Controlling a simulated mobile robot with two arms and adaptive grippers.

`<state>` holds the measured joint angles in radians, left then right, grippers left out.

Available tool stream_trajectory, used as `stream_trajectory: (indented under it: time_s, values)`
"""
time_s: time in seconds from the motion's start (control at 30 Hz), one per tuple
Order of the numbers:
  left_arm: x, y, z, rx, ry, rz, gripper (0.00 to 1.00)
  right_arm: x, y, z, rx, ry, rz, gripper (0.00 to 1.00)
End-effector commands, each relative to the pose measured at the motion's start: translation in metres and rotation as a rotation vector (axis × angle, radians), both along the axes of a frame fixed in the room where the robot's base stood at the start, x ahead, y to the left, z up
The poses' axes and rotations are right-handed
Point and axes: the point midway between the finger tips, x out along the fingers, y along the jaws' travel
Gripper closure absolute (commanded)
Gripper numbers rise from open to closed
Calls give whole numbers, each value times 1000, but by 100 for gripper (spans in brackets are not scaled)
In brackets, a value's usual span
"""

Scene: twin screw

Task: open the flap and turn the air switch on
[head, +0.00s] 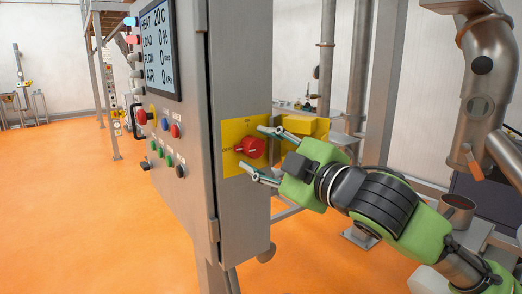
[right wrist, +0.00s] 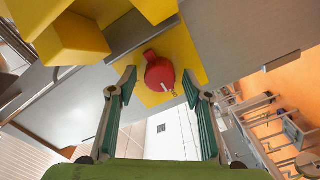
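The red air switch (head: 251,148) sits on a yellow plate (head: 229,133) on the narrow side of the grey control cabinet. It also shows in the right wrist view (right wrist: 158,74), uncovered. A yellow box-like piece (head: 305,125), which looks like the flap standing open, juts out to the right of the plate. My green right gripper (head: 256,149) is open. Its fingertips lie on either side of the switch in both views, with gaps beside it in the right wrist view; their depth relative to the knob is hard to tell. My left gripper is not in view.
The cabinet's front has a display (head: 160,45) and several coloured buttons, including a red one (head: 141,117). Metal posts and pipes (head: 484,90) stand at right, with a metal cup (head: 457,210) below. The orange floor (head: 90,220) at left is clear.

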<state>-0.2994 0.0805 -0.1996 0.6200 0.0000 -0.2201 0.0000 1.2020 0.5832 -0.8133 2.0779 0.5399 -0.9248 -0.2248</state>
Motion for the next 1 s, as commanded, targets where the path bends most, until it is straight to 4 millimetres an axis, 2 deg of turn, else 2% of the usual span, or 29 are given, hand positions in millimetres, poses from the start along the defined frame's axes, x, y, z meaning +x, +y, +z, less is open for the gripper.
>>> stream_trajectory:
  time_s: [0.03,0.13,0.17,0.57,1.0]
  values:
    - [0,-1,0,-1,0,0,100,0,0,0,0,0,0,65]
    - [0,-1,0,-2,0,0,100,0,0,0,0,0,0,91]
    - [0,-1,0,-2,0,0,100,0,0,0,0,0,0,93]
    - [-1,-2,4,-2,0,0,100,0,0,0,42,31,1,93]
    - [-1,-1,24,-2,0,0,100,-1,1,2,314,231,3,93]
